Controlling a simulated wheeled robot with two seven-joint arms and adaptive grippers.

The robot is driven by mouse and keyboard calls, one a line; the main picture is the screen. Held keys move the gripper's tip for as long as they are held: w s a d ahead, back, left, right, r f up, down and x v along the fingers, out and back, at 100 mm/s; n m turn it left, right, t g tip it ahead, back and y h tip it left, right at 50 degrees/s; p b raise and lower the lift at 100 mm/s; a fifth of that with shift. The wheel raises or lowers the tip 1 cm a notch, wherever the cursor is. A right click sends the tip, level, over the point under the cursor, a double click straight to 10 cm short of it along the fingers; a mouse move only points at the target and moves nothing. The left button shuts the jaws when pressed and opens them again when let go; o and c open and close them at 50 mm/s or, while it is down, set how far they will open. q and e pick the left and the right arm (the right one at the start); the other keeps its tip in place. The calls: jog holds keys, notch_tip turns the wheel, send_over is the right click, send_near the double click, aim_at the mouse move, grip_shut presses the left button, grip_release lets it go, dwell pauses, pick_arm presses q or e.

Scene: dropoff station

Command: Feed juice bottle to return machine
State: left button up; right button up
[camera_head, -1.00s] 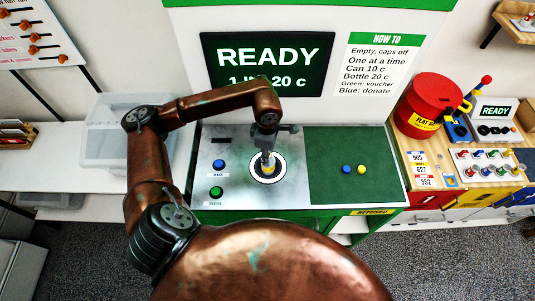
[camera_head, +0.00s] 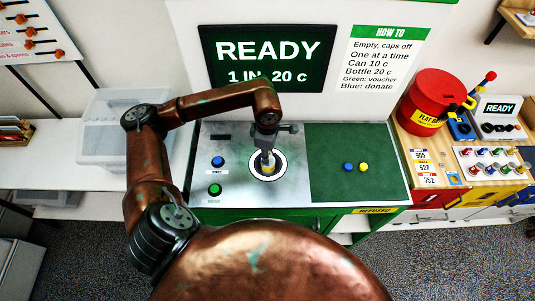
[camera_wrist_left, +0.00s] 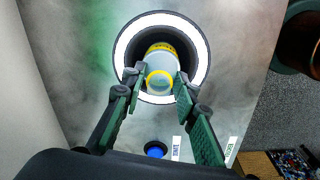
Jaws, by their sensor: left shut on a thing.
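The juice bottle (camera_wrist_left: 161,72) is pale with a yellow band and a yellow ring at its near end. It stands in the mouth of the return machine's round port (camera_wrist_left: 199,60), which has a lit white ring. My left gripper (camera_wrist_left: 159,80) is shut on the bottle's near end, with a finger on each side. In the head view my left gripper (camera_head: 267,140) points down over the port (camera_head: 281,166), and the bottle (camera_head: 268,168) shows partly below it. The screen (camera_head: 268,60) reads READY and "1 IN 20 c". My right gripper is not in view.
A blue button (camera_head: 218,162) and a green button (camera_head: 215,190) sit left of the port. A green panel (camera_head: 335,140) with two small caps lies right. A red drum (camera_head: 433,100) stands further right; a clear bin (camera_head: 105,145) is at left.

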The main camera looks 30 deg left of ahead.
pick_arm(q)
jog(key=shift+f, duration=0.15)
jog(key=o, duration=0.9)
jog(key=shift+o, duration=0.6)
jog(key=shift+o, duration=1.4)
notch_tip(320, 180, up, 8)
jog(key=p, duration=0.3)
jog(key=shift+f, duration=0.25)
